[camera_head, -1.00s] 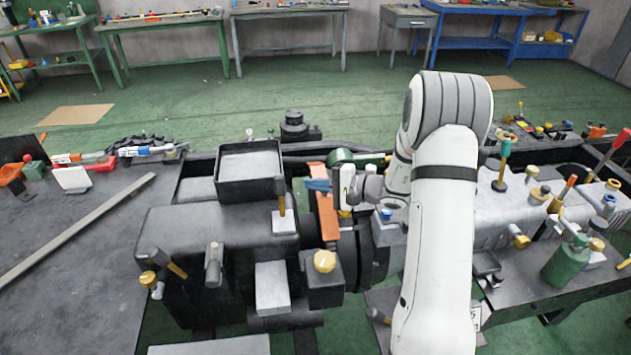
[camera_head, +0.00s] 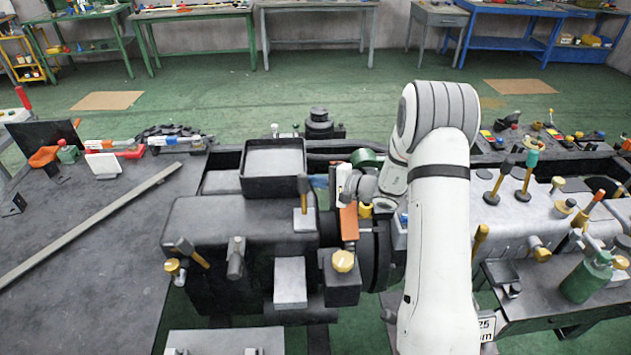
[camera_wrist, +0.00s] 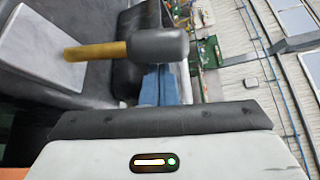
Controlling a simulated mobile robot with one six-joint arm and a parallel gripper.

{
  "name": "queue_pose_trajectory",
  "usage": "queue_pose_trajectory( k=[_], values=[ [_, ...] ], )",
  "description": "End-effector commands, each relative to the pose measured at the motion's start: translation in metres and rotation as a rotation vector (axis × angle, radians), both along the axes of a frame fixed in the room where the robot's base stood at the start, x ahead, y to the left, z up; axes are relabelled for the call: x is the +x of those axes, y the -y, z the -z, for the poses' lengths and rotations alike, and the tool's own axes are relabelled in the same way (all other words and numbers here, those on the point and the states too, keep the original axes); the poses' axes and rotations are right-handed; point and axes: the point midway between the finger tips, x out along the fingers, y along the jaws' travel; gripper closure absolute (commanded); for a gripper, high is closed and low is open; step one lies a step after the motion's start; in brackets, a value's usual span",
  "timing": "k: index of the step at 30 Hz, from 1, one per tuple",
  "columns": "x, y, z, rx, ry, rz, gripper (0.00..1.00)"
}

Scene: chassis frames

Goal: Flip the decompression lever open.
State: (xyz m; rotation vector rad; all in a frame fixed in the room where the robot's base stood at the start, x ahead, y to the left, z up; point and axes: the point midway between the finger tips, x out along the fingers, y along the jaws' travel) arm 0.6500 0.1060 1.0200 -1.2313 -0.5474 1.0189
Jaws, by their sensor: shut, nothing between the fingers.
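A short lever with a yellow shaft and a dark grey head (camera_head: 303,188) stands upright on a pale square plate (camera_head: 304,221) on the dark machine block. I cannot tell for sure that it is the decompression lever. It also shows in the wrist view (camera_wrist: 160,47), lying across the picture with its head towards the right. My gripper (camera_head: 318,181) has blue fingers and is just right of the lever's head, seemingly close to it. In the wrist view the shut blue fingers (camera_wrist: 160,85) sit just below the head. Contact cannot be made out.
A dark open-topped tray (camera_head: 273,187) stands left of the lever. An orange part (camera_head: 349,222) and a yellow knob (camera_head: 343,261) are to the right and in front. Other levers (camera_head: 186,250) stand on the block's front left. My arm covers the machine's middle.

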Motion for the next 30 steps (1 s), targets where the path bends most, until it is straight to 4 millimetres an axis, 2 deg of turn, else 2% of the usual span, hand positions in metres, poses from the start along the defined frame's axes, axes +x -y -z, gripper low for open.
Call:
queue_pose_trajectory(
  k=[23, 30],
  values=[
    [0.0, 0.001, -0.001, 0.0, 0.105, 0.002, 1.0],
    [-0.002, 0.012, 0.001, 0.0, 0.168, 0.019, 1.0]
  ],
)
